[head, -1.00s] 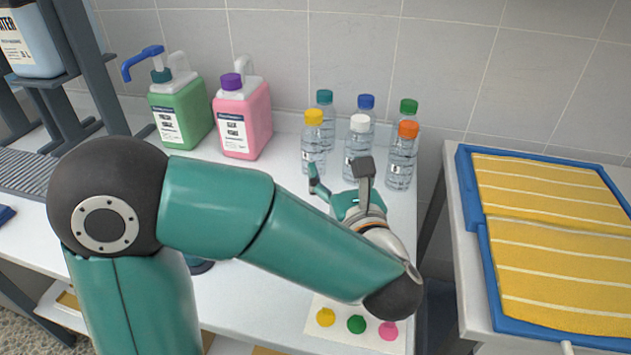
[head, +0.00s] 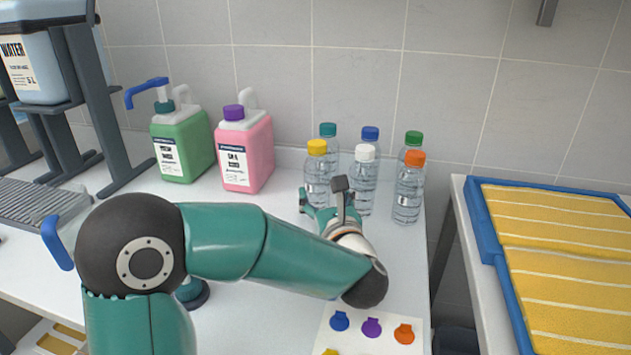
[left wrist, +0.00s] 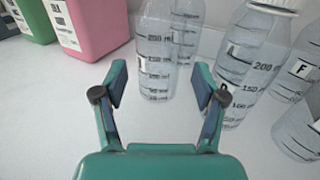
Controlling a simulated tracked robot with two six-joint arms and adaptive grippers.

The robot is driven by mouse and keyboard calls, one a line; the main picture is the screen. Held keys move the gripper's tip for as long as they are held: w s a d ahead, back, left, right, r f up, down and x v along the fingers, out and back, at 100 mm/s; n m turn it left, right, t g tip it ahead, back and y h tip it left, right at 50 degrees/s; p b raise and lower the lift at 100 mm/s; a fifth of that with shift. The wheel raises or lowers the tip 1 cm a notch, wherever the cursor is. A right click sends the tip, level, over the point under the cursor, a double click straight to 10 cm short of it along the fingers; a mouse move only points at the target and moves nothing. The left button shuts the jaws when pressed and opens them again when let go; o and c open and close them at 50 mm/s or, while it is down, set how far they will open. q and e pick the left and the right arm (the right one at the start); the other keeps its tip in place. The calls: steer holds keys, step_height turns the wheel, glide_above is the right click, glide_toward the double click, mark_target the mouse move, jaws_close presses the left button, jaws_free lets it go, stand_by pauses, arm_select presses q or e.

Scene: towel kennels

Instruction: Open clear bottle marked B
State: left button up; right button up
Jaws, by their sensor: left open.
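Several clear bottles with coloured caps stand in two rows at the back of the white counter. In front are a yellow-capped bottle (head: 317,182), a white-capped bottle (head: 363,190) and an orange-capped bottle (head: 408,195). Behind them are teal-capped (head: 328,130), blue-capped (head: 370,134) and green-capped (head: 413,138) ones. No letter B is readable; one bottle at the right of the left wrist view reads F (left wrist: 301,68). My left gripper (head: 322,194) is open and empty, just in front of the yellow-capped bottle. In the left wrist view, a clear bottle (left wrist: 156,55) stands beyond and between its fingers (left wrist: 160,88).
A card with coloured cap shapes (head: 372,345) lies at the counter's front. A blue tray with yellow striped towels (head: 565,245) is at right, across a gap. A dark rack (head: 95,110) stands at left.

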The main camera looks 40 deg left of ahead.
mark_target(320, 187)
arm_select(q)
steer(key=shift+x, duration=2.95)
steer(key=shift+s, duration=0.1)
steer(key=shift+c, duration=0.3)
steer(key=c, duration=0.8)
